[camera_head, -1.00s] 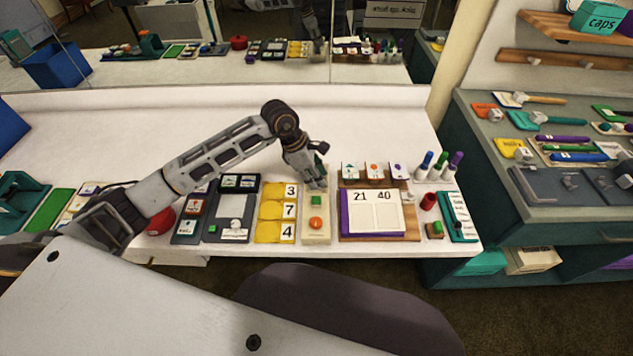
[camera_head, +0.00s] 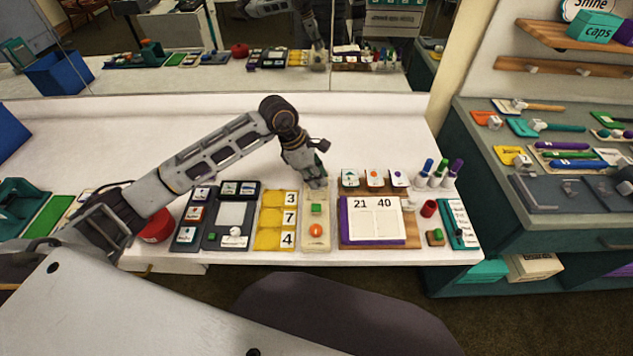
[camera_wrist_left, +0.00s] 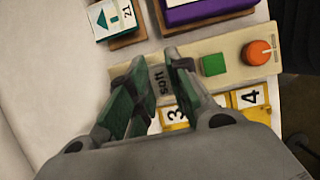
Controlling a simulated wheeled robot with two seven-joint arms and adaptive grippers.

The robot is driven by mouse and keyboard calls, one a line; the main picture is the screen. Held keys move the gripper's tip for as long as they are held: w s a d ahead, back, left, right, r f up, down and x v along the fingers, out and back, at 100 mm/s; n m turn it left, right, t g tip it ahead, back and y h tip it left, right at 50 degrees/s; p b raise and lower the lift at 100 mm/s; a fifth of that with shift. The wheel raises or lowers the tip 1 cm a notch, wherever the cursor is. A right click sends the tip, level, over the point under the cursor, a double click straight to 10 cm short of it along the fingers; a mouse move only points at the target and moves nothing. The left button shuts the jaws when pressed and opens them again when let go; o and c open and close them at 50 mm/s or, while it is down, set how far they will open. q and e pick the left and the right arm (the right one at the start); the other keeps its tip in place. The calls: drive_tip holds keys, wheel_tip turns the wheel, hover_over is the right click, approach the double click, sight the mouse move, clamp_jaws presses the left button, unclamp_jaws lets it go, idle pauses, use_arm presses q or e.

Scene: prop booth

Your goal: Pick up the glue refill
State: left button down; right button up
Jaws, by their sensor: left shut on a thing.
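My left gripper (camera_head: 316,182) is over the back end of a beige board (camera_head: 317,244), pointing down. In the left wrist view the left gripper (camera_wrist_left: 155,80) has its fingers on both sides of a small grey piece (camera_wrist_left: 160,84) with the word "soft" on it, and is shut on it. The piece is low at the board; I cannot tell whether it is clear of it. A green square block (camera_wrist_left: 213,65) and an orange round piece (camera_wrist_left: 257,52) sit farther along the board. No label reads glue refill. My right gripper is not in view.
Yellow number cards (camera_head: 270,238) lie close left of the board, and a purple-edged calendar (camera_head: 375,222) close right. Small picture cards (camera_head: 374,179) stand behind the calendar. Markers (camera_head: 437,178) stand at the right. The white table behind the arm is clear.

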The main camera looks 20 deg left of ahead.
use_arm(q)
wheel_tip(320, 180, up, 5)
drive_tip(key=shift+f, duration=0.1)
drive_tip(key=shift+r, duration=1)
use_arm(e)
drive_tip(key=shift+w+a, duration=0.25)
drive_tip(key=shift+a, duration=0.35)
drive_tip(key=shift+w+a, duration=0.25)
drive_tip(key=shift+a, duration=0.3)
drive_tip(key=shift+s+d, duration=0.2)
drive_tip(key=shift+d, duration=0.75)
